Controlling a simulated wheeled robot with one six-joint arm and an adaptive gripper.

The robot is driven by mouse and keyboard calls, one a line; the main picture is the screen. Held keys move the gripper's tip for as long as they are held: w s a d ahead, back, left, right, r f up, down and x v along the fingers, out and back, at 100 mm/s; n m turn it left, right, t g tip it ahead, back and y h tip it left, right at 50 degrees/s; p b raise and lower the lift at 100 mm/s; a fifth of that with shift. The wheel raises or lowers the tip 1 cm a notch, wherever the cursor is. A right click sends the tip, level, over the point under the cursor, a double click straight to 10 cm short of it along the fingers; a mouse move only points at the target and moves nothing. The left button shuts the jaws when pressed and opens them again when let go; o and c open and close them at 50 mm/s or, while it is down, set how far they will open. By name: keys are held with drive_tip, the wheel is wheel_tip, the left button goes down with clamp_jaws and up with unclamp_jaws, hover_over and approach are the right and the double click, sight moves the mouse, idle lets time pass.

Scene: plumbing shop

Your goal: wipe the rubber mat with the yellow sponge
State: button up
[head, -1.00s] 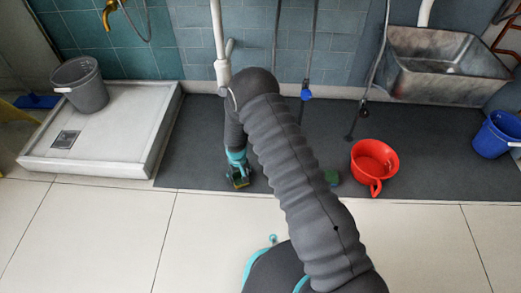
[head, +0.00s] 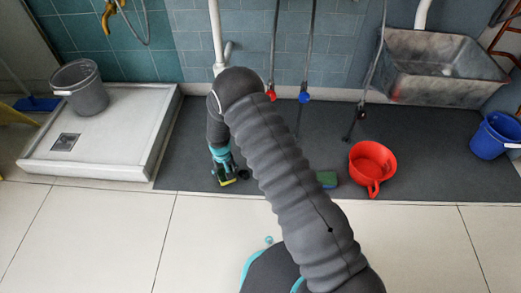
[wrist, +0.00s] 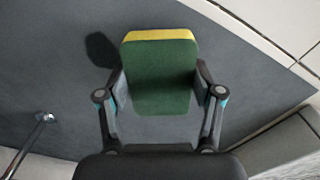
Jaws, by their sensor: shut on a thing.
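The dark grey rubber mat (head: 430,150) lies flat along the tiled wall. My gripper (head: 222,168) is over its front left part, near the shower tray. It is shut on the yellow sponge (head: 228,182), which has a green face. In the wrist view my gripper (wrist: 160,80) has one finger on each side of the sponge (wrist: 160,70); its green face is toward the camera and its yellow edge is at the top. A shadow lies apart from the sponge on the mat, so it seems raised a little. My arm hides the mat's middle.
A blue bucket (head: 496,136) is at far right. The white shower tray (head: 120,140) bears a grey bucket (head: 80,86). Hoses hang behind.

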drive_tip(key=shift+r+p, duration=0.95)
drive_tip(key=shift+r, duration=1.4)
